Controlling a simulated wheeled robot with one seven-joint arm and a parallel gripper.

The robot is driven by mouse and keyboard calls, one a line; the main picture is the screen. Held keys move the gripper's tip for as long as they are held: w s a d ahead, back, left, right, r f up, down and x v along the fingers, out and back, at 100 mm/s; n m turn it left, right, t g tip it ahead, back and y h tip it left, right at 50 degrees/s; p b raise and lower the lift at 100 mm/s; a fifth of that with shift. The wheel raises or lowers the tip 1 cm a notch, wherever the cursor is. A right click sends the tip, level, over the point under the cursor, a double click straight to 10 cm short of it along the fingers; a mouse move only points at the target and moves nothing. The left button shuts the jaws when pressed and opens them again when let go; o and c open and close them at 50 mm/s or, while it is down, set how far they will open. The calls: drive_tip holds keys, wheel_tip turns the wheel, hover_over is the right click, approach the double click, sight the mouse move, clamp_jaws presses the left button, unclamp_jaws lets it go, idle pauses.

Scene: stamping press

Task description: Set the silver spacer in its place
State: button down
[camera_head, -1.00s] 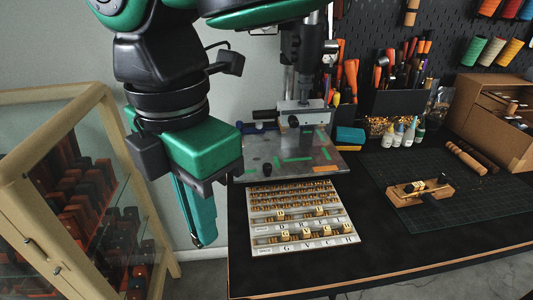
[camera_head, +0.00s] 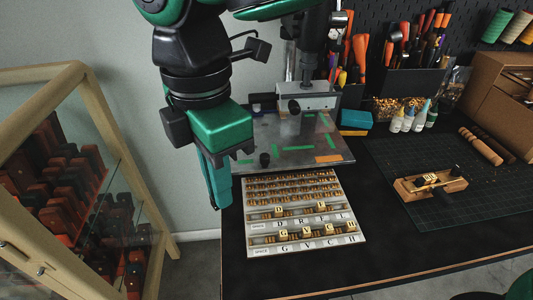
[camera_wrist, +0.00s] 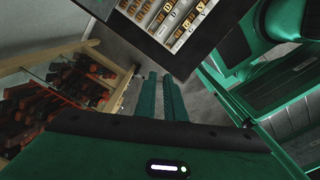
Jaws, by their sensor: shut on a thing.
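My gripper (camera_head: 216,204) hangs fingers down, left of the letter tray and beyond the table's left edge. In the wrist view its two fingers (camera_wrist: 160,76) are close together with a narrow gap. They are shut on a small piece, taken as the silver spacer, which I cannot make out. The pale letter tray (camera_head: 259,239) lies on the black table, with rows of compartments, brass letter pieces and printed labels, including SPACE at the lower left. A wooden holder (camera_head: 458,186) with brass and dark pieces sits on the green cutting mat (camera_head: 440,215) at the right.
The stamping press (camera_head: 305,100) stands on a metal plate (camera_head: 335,160) behind the tray. A glass-fronted wooden cabinet (camera_head: 82,90) is at the left. The black table (camera_head: 385,250) is clear between tray and mat.

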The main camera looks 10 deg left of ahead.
drive_tip(key=w+d+f+m, duration=0.5)
drive_tip(key=w+f, duration=0.2)
drive_tip(key=shift+f+m, duration=0.35)
drive_tip(key=shift+m, duration=0.05)
drive_tip(key=shift+w, duration=0.1)
drive_tip(key=shift+f, duration=0.1)
hover_over(261, 218)
drive_tip(key=shift+w+f, duration=0.1)
drive_tip(key=shift+f, duration=2.05)
drive_tip(key=shift+f, duration=0.9)
drive_tip(key=c, duration=1.8)
unclamp_jaws()
drive_tip(key=shift+o, duration=0.2)
drive_tip(key=shift+r, duration=0.1)
